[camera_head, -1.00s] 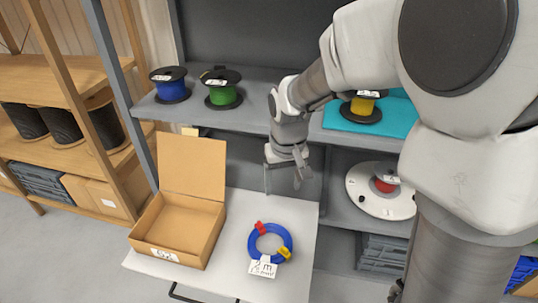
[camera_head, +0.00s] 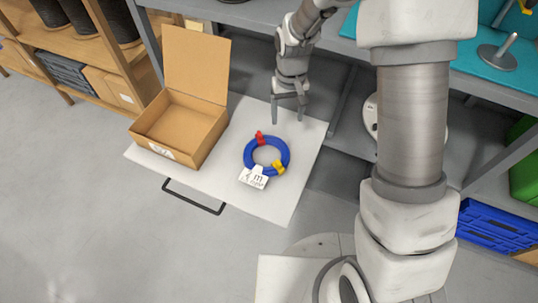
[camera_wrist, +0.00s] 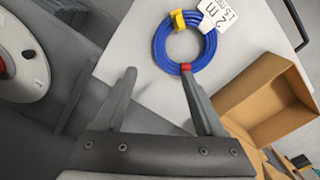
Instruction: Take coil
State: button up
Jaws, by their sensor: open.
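The blue coil (camera_head: 247,157) lies flat on the pale pull-out board (camera_head: 283,199). It has a red clip (camera_head: 260,137) on its far side, a yellow clip (camera_head: 279,167) at the right and a white "2 m" tag (camera_head: 253,177) at the near side. My gripper (camera_head: 288,120) is open and empty, above the board just beyond the coil's red clip. In the wrist view the coil (camera_wrist: 160,50) lies beyond the fingertips of my gripper (camera_wrist: 160,75). The right fingertip overlaps the coil's edge near the red clip, and I cannot tell whether they touch.
An open cardboard box (camera_head: 207,137) with its lid up stands on the board left of the coil. A grey shelf edge (camera_head: 230,12) runs behind my gripper. A white disc (camera_wrist: 22,60) shows at the left of the wrist view. The board's front right is clear.

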jog(key=b, duration=0.3)
send_over(285, 152)
jog(key=f, duration=1.1)
jog(key=shift+w+a, duration=0.15)
jog(key=shift+w, duration=0.25)
jog(key=f, duration=0.3)
jog(key=f+b, duration=0.1)
jog(key=shift+s+f, duration=0.15)
jog(key=shift+s, duration=0.2)
jog(key=shift+f, duration=0.45)
jog(key=shift+c, duration=0.2)
grip_shut()
jog(key=shift+r, duration=0.1)
